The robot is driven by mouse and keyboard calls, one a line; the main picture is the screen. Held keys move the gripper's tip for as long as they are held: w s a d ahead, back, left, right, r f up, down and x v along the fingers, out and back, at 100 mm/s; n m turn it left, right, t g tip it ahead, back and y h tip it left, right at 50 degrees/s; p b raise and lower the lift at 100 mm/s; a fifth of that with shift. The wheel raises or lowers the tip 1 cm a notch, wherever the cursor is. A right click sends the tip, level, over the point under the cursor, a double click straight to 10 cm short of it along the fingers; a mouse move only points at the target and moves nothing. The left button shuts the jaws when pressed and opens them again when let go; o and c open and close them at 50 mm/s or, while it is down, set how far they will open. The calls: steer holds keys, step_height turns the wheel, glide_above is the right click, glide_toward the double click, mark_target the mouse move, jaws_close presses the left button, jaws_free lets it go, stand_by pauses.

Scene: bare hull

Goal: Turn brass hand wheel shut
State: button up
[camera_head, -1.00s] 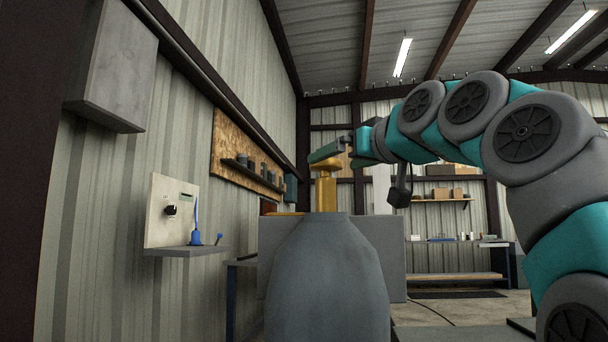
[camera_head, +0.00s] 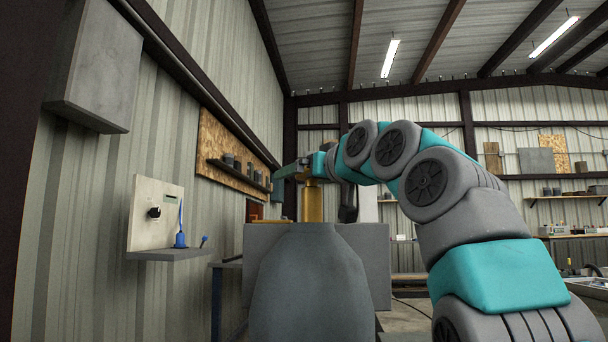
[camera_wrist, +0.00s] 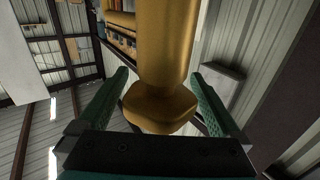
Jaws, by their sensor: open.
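The brass valve (camera_head: 313,205) stands upright on top of the grey gas cylinder (camera_head: 312,285). My gripper (camera_head: 290,172) is at the top of the valve and hides the brass hand wheel in the head view. In the wrist view the hand wheel (camera_wrist: 160,110) is a blocky brass knob at the end of the thick brass body (camera_wrist: 166,45). The open fingers of my gripper (camera_wrist: 160,78) lie on either side of it.
A wall panel with a dial (camera_head: 155,214) and a grey shelf (camera_head: 170,254) holding small blue things are on the left wall. A grey box (camera_head: 94,65) hangs above. A grey panel (camera_head: 372,265) stands behind the cylinder.

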steer(key=c, duration=1.2)
steer(key=shift+o, duration=0.2)
steer(key=shift+h, duration=0.3)
steer(key=shift+d+r+m+t+h+p, duration=0.1)
steer(key=shift+m+t+h+p, duration=0.2)
steer(key=shift+m+t+h, duration=0.2)
steer(key=shift+w+d+m+h, duration=0.1)
steer(key=shift+w+m+h, duration=0.05)
steer(key=shift+m+h, duration=0.2)
